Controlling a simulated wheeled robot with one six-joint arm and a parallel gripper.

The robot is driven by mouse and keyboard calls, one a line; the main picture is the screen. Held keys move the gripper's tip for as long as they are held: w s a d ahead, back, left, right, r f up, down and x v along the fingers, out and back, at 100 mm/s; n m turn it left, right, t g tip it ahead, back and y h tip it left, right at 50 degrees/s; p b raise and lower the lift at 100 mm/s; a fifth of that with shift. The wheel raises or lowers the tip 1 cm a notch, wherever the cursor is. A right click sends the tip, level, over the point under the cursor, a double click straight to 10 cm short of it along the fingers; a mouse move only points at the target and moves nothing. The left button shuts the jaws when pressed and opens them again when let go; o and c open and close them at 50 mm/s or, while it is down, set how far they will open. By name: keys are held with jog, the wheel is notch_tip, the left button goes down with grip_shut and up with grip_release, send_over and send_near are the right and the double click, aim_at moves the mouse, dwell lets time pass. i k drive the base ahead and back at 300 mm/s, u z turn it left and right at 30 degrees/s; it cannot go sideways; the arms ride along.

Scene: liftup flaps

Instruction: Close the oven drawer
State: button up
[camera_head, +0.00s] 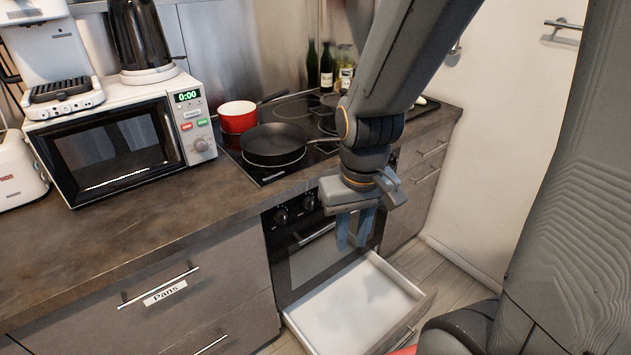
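The oven drawer (352,311) is pulled out below the oven, at the lower middle of the head view. Its white inside looks empty, and its front panel (404,322) faces the lower right. The oven (311,262) above it has a dark glass door and knobs. My gripper (356,230) points down in front of the oven door, above the drawer's inside. Its fingers look blue-grey and hold nothing that I can see. Two fingers seem to show with a small gap, but their opening is unclear. I cannot see it touching the drawer.
A cooktop (262,172) with a black pan (273,144) and a red pot (238,116) is above the oven. A microwave (122,145) stands on the left counter. A drawer labelled Pans (165,293) is shut. A white wall (495,150) bounds the right.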

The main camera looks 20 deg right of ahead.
aim_at(368, 306)
jog(key=k, duration=1.2)
jog(key=z, duration=0.15)
jog(key=i, duration=0.7)
jog(key=z, duration=0.6)
